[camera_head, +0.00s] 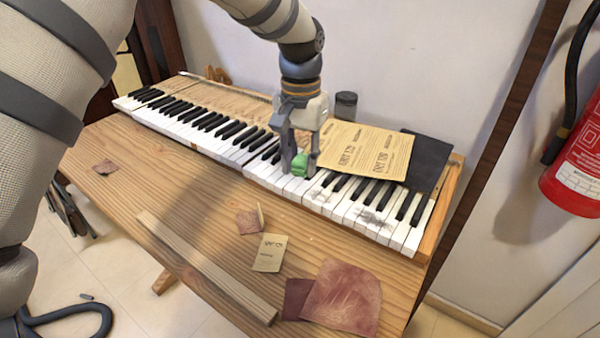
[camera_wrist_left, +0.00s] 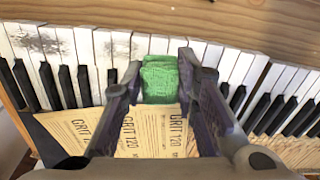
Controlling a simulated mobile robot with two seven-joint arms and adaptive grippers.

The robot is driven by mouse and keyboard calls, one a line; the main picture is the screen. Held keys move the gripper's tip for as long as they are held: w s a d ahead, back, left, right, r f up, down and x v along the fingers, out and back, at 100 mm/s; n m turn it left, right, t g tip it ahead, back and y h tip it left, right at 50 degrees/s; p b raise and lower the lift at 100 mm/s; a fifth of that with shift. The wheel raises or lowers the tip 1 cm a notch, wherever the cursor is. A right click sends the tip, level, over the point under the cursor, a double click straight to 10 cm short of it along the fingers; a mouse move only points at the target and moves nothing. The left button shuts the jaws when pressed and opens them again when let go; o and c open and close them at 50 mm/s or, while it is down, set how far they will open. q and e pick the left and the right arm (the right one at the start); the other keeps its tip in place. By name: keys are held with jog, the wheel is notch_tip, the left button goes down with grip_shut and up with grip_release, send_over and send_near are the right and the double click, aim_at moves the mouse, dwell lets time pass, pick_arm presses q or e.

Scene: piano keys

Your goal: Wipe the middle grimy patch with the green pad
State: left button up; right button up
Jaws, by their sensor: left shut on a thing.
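My left gripper (camera_head: 302,168) is shut on the green pad (camera_head: 299,164), low over the white keys. The pad also shows between the fingers in the left wrist view (camera_wrist_left: 160,78). I cannot tell if it touches the keys. One grimy patch (camera_head: 318,196) lies on the white keys just right of the pad in the head view. A darker grimy patch (camera_head: 371,216) lies further right. Both show left of the pad in the wrist view, the nearer one (camera_wrist_left: 112,45) and the further one (camera_wrist_left: 46,42). Keys under the pad are hidden. My right gripper is not in view.
Yellow sandpaper sheets (camera_head: 366,150) and a dark sheet (camera_head: 428,160) lie behind the keys, beside a dark jar (camera_head: 346,106). A wooden strip (camera_head: 205,266), reddish sandpaper pieces (camera_head: 342,297) and a small card (camera_head: 270,253) lie on the wooden bench in front.

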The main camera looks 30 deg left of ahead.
pick_arm(q)
jog(key=shift+r, duration=0.75)
jog(key=shift+r, duration=0.1)
jog(key=shift+r, duration=1.45)
jog(key=shift+f, duration=0.1)
